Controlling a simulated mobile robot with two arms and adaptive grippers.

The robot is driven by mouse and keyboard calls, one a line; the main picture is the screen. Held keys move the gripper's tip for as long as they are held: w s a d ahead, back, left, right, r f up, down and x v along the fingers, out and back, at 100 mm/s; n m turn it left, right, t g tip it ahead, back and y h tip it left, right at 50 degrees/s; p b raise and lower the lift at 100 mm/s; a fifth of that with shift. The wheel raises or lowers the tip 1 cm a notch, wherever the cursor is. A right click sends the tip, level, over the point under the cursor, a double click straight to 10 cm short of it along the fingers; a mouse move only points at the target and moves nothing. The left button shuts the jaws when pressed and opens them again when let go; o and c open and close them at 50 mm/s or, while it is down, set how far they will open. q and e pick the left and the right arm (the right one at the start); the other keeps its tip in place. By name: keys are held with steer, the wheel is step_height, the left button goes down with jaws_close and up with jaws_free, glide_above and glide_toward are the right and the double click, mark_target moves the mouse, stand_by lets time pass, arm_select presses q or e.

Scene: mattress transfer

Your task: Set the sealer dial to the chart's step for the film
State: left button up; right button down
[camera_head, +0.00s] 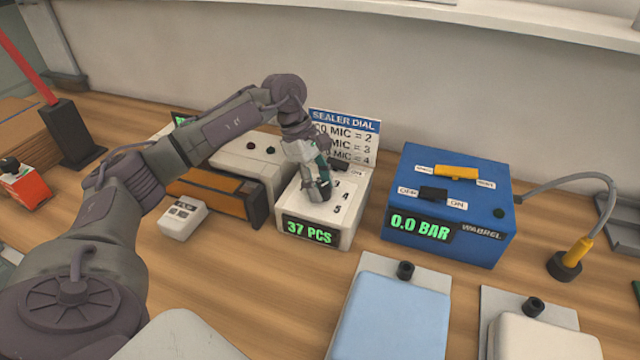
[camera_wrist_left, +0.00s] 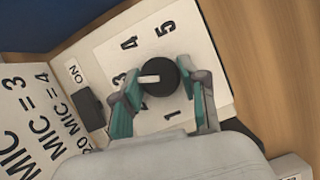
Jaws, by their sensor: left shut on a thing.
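The sealer (camera_head: 345,225) is a white box whose green display reads 37 PCS. Its dial knob (camera_wrist_left: 164,72) is black and round with a white pointer mark, ringed by numbers. In the left wrist view the mark points roughly toward the 3. My left gripper (camera_head: 319,187) is shut on the knob, one finger at each side; its fingers also show in the left wrist view (camera_wrist_left: 164,92). The SEALER DIAL chart (camera_head: 345,122) stands behind; lines ending in 2, 3 and 4 show, their starts partly hidden by my arm. My right gripper is out of view.
A blue box (camera_head: 450,210) reading 0.0 BAR stands right of the sealer. A small white device (camera_head: 183,219) is at the left. A blue pad (camera_head: 395,312) and a white pad (camera_head: 545,338) lie in front. An orange box (camera_head: 25,188) is far left.

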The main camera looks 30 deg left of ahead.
arm_select(q)
steer(key=o, duration=1.1)
steer(key=shift+r, duration=0.1)
steer(key=v, duration=1.2)
steer(key=shift+a, duration=0.1)
